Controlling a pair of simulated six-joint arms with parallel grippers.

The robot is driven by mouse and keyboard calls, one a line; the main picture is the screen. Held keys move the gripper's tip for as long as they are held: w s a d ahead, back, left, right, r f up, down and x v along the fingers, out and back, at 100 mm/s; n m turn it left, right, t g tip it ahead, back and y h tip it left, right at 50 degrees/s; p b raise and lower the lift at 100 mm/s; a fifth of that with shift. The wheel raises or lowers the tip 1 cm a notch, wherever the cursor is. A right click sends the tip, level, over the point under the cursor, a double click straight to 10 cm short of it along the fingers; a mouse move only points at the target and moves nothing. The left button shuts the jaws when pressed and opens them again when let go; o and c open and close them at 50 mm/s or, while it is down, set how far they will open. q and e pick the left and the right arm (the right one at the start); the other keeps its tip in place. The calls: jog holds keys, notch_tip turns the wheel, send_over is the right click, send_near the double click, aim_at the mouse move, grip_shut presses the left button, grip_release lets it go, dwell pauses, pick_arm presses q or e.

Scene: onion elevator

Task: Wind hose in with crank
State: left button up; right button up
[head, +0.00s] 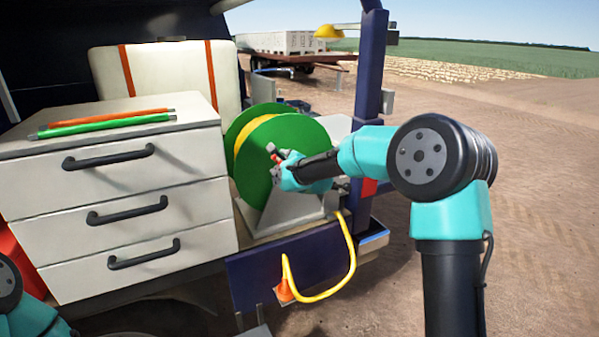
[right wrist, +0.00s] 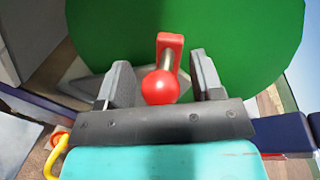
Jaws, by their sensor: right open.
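A green hose reel (head: 297,140) with yellow hose wound on it stands in the vehicle's rear bay. The loose yellow hose (head: 352,265) hangs over the bay edge in a loop, with an orange nozzle (head: 285,290) at its end. My right gripper (head: 276,163) is at the reel's face. In the right wrist view my right gripper (right wrist: 160,62) is open, its fingers on either side of the crank's red ball knob (right wrist: 160,87), with gaps on both sides. The red crank arm (right wrist: 170,41) lies beyond the knob, before the green disc. My left gripper is out of view.
A white drawer cabinet (head: 188,215) stands close left of the reel, with green and orange rods (head: 105,123) on top. A dark blue post (head: 369,75) rises right of the reel. Open dirt ground lies to the right.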

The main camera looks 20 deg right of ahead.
jog(key=v, duration=1.6)
jog(key=shift+s, duration=0.25)
jog(key=shift+c, duration=1.3)
jog(key=f+n, duration=0.1)
jog(key=n, duration=0.8)
jog(key=n+t+y, duration=0.1)
jog(key=n, duration=0.8)
jog(key=d+f+n, duration=0.1)
jog(key=n, duration=0.8)
jog(key=shift+d+f+n+t+y, duration=0.1)
jog(key=shift+f+n+t+y, duration=0.2)
jog(key=shift+n+t, duration=0.1)
jog(key=shift+w, duration=0.1)
jog(key=x, duration=1.7)
jog(key=shift+w+f, duration=0.1)
